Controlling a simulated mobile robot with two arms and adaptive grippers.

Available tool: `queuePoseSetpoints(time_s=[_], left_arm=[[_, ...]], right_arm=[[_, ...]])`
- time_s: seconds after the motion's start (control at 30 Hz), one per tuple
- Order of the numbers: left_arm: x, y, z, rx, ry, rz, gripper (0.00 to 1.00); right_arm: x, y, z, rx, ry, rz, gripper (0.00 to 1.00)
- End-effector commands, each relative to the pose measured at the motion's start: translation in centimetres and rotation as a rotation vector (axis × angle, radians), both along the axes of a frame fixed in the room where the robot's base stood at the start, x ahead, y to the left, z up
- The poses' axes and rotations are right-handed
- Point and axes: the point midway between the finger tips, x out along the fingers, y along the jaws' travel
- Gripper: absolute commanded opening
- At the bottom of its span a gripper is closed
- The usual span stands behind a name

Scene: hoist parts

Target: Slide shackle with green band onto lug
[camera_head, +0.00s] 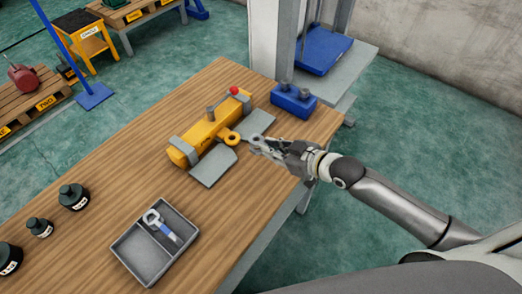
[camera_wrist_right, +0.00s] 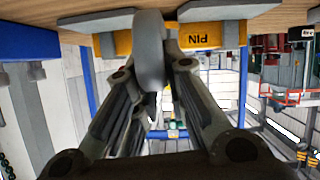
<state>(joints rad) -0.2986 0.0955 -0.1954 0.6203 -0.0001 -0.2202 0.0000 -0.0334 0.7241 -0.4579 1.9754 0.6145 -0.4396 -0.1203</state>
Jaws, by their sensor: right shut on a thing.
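My right gripper (camera_head: 283,148) is shut on a grey shackle (camera_head: 258,142), which points left toward the yellow lug (camera_head: 231,138). In the right wrist view, a grey part of the shackle (camera_wrist_right: 150,45) shows between the fingers (camera_wrist_right: 153,75). I cannot see a green band on it. The lug is a ring on the side of the yellow hoist body (camera_head: 205,134), which lies on the table. The shackle's end is close to the lug with a small gap in the head view. My left gripper is not in view.
A grey tray (camera_head: 118,246) at the table's front holds a shackle with a blue band (camera_head: 163,227). Dark bottles (camera_head: 73,196) stand at the left. A blue block (camera_head: 293,100) with knobs is behind the gripper. Grey plates (camera_head: 213,167) flank the lug. The wooden table (camera_head: 120,160) is clear between bottles and hoist.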

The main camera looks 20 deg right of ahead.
Motion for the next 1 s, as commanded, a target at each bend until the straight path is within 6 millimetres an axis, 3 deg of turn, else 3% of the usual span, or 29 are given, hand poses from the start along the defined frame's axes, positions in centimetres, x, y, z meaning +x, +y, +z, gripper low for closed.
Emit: queuePoseSetpoints(time_s=[0.23,0.7,1.0], left_arm=[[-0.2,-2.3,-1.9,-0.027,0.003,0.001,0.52],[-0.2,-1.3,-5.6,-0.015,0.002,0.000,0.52],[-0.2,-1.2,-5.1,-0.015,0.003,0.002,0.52]], right_arm=[[0.4,0.3,-1.6,0.003,-0.004,0.000,0.00],[1.3,1.0,-5.1,0.002,-0.004,0.000,0.00],[2.8,2.2,-4.6,0.003,-0.004,0.000,0.00]])
